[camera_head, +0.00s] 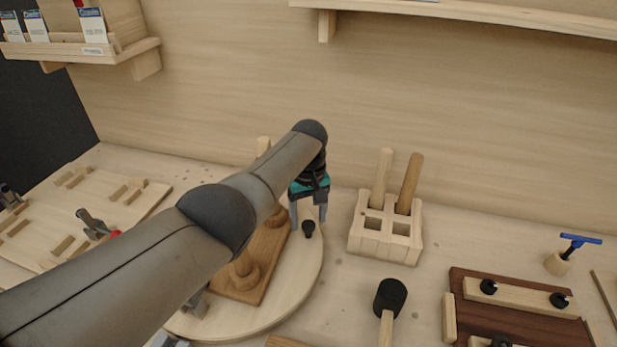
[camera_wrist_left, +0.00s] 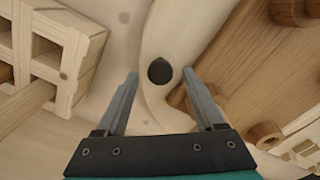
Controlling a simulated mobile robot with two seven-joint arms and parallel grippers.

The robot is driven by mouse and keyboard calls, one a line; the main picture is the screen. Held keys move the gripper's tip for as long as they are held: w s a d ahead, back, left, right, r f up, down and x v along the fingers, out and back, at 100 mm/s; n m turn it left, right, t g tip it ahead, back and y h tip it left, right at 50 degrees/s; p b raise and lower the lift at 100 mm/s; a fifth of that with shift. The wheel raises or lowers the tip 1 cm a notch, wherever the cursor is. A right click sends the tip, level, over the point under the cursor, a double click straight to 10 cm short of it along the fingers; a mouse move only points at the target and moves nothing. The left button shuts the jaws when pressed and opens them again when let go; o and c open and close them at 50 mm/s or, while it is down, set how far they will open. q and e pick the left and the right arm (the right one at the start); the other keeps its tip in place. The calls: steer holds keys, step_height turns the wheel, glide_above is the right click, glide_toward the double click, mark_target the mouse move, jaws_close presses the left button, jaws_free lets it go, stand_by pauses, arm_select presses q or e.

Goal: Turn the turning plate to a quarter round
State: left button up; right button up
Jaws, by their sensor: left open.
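The turning plate (camera_head: 298,285) is a pale round wooden disc on the bench, left of centre in the head view. It carries a brown wooden block (camera_head: 262,262) with turned pegs. A small black knob (camera_head: 308,230) stands near the plate's edge. My left gripper (camera_head: 308,222) points down over the knob, open. In the left wrist view the knob (camera_wrist_left: 160,71) shows between the two fingertips (camera_wrist_left: 160,74), with a gap on both sides. The plate (camera_wrist_left: 180,35) curves behind it. My left arm hides much of the plate's left side. My right gripper is not in view.
A wooden holder (camera_head: 385,243) with two upright handles stands right of the plate. A black-headed mallet (camera_head: 390,296) lies in front of it. A dark board (camera_head: 520,315) with clamped strips is at right. A pegged board (camera_head: 85,210) lies at left. Shelves hang above.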

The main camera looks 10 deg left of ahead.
arm_select(q)
step_height(320, 180, up, 12)
steer(key=p, duration=0.2)
steer(key=shift+r, duration=0.1)
stand_by(0.3)
